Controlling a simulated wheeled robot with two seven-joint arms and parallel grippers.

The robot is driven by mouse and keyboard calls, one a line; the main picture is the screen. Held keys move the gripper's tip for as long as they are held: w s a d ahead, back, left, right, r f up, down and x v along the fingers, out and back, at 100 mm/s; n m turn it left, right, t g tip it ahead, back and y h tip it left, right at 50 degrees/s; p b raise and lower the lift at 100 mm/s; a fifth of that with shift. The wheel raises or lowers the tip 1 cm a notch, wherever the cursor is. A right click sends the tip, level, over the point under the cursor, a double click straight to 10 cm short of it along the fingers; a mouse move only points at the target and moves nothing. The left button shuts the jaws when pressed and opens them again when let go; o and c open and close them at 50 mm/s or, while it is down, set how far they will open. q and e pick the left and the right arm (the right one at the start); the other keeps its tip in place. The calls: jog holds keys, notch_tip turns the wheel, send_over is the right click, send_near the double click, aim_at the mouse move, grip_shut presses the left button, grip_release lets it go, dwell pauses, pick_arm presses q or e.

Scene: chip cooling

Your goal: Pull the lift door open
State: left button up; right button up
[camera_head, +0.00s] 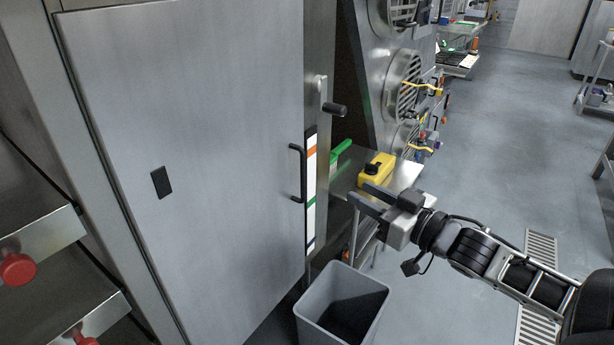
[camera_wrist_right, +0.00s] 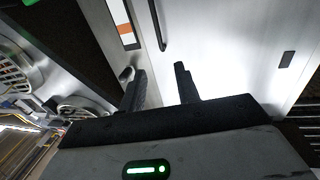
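The lift door (camera_head: 200,130) is a large grey metal panel filling the left half of the head view. A black bar handle (camera_head: 297,172) runs upright near its right edge. I cannot tell whether the door stands slightly ajar. My right gripper (camera_head: 359,193) is open and empty, to the right of the handle and apart from it, with its fingers pointing toward the door side. In the right wrist view the gripper's two fingers (camera_wrist_right: 160,80) are spread. The door (camera_wrist_right: 230,45) and the handle (camera_wrist_right: 157,25) show beyond them. My left gripper is not in view.
A grey bin (camera_head: 340,305) stands on the floor below my right gripper. A side table (camera_head: 405,180) holds a yellow box (camera_head: 376,170) and a green item (camera_head: 341,152) close behind the gripper. A dark knob (camera_head: 334,109) sticks out above the handle.

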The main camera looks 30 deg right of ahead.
jog(key=w+a+b, duration=0.2)
jog(key=w+a, duration=0.1)
jog(key=w, duration=1.2)
grip_shut()
